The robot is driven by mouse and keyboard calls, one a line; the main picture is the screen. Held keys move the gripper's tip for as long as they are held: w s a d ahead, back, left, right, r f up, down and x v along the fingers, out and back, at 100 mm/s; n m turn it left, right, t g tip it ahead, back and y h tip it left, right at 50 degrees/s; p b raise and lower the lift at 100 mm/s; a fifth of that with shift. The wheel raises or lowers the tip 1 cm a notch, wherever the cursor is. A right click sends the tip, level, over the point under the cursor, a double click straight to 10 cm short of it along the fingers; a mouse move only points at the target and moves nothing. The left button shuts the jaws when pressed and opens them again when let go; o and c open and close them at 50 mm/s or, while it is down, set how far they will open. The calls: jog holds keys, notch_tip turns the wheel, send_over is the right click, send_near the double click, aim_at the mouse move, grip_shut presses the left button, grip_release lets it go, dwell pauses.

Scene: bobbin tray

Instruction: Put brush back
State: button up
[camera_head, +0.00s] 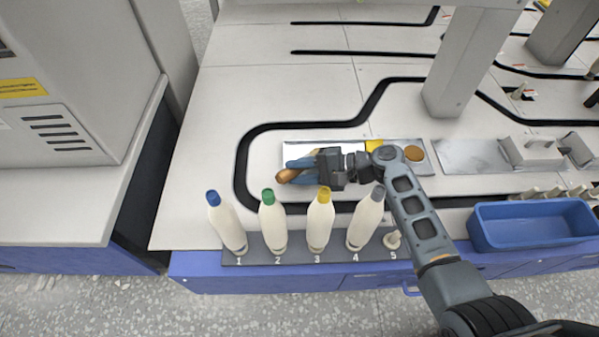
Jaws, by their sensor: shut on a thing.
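My gripper (300,168) is shut on the brush (288,175), seen as a rounded brown piece between the blue-grey fingers. The rest of the brush is hidden by the fingers, and I cannot tell its bristles. The gripper points left, over the shallow metal tray (294,150) on the white worktop. I cannot tell whether the brush touches the tray. A yellow piece (375,145) and a round brown-topped piece (413,153) show at the tray's right part, behind my arm.
A blue bin (530,225) stands right. A grey post (465,65) rises behind.

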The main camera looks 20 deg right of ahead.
jog(key=o, duration=0.6)
jog(key=shift+f, duration=0.1)
jog(key=o, duration=0.4)
jog(key=shift+o, duration=0.2)
jog(key=shift+r, duration=0.3)
jog(key=p+v, duration=0.4)
jog(key=v, duration=0.8)
jog(key=shift+f, duration=0.1)
